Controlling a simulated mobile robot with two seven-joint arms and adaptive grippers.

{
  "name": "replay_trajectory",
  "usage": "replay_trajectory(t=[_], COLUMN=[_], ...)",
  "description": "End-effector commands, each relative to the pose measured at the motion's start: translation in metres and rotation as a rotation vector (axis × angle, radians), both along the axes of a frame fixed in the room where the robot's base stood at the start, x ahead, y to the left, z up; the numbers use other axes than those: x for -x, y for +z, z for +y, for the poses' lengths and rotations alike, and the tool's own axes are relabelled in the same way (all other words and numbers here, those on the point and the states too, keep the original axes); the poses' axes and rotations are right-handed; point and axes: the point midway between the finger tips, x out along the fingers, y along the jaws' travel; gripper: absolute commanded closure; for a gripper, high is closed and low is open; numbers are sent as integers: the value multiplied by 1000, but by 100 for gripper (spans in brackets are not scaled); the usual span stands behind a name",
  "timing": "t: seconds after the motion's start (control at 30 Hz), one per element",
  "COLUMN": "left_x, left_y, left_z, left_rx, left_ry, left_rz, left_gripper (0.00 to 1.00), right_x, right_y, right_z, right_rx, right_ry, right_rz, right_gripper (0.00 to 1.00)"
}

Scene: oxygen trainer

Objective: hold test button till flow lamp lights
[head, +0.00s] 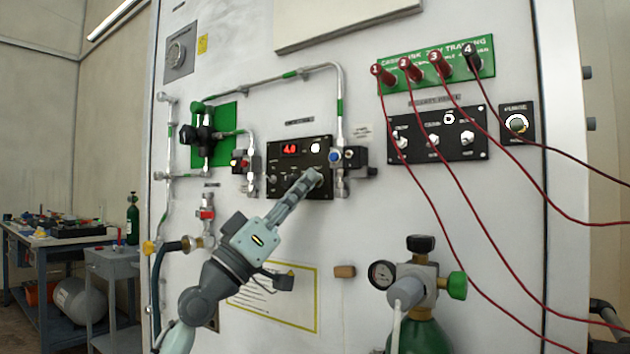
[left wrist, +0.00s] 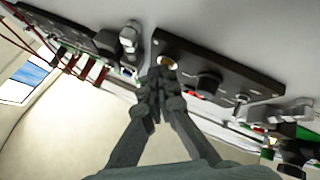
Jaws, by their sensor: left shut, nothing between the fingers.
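In the left wrist view the closed fingertips (left wrist: 160,80) are at a small brass-coloured round part (left wrist: 168,62) on the panel's edge. This may be the test button. The fingers cover part of it, and I cannot tell whether it is pressed. I cannot make out a lit flow lamp. My right gripper is not in view.
A blue-knobbed valve (head: 335,156) sits just right of the panel. A toggle-switch panel (head: 470,136) and red leads (head: 437,165) lie further right. A green cylinder with a gauge (head: 382,274) stands at the lower right. A pipe (head: 340,110) runs above the gripper.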

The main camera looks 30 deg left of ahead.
Motion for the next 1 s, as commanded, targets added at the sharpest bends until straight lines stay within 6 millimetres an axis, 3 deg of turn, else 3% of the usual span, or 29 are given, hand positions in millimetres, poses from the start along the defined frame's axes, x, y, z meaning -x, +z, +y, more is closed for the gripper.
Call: replay_trajectory(t=[0.77,1.0], left_x=[17,37], left_y=[0,0], left_z=[1,3], left_rx=[0,-1], left_ry=[0,1], left_rz=[0,-1], left_gripper=[100,100], right_x=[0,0], right_y=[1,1], right_z=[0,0], right_rx=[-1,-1], right_ry=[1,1], right_rz=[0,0], right_gripper=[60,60])
